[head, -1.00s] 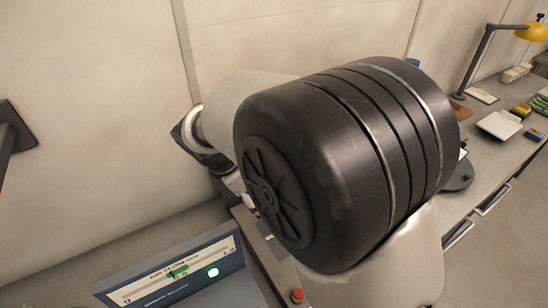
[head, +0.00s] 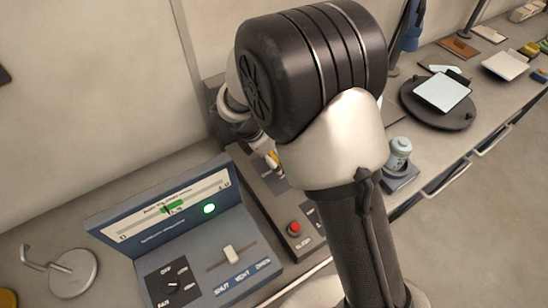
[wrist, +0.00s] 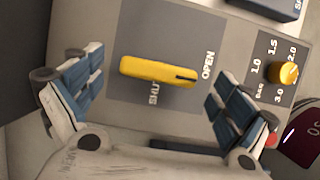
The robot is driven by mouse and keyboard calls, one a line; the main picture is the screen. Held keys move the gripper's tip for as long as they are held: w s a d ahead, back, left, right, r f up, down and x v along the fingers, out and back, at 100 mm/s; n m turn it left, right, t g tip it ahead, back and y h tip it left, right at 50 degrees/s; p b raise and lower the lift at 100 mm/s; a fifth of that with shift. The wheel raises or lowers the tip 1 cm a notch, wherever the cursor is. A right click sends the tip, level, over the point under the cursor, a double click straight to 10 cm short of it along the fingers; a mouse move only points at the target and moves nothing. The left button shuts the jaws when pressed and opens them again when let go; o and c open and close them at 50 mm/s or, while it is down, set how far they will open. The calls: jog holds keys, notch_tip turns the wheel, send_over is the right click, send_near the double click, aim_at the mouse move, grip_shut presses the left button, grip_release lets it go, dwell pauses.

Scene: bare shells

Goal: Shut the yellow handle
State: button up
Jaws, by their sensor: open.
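The yellow handle (wrist: 157,71) is a rounded bar on a grey plate of a pale panel in the wrist view. It lies nearly level in the picture, its dark-marked right end toward the word OPEN. The word SHUT is below its middle, partly covered by it. My gripper (wrist: 152,84) is open, with one blue-padded finger on the left of the handle and one on the right. Both fingers look apart from it, and nothing is held. In the head view my arm hides the gripper and most of the panel.
A yellow knob (wrist: 289,72) with a number dial is right of the handle. In the head view, a red button (head: 294,228) sits on the box below my arm. A blue gauge console (head: 165,215) with a lit green lamp stands left. A dark turntable (head: 437,113) is right.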

jog(key=shift+d+f, duration=0.1)
jog(key=shift+f, duration=0.25)
jog(key=c, duration=1.1)
jog(key=shift+o, duration=0.2)
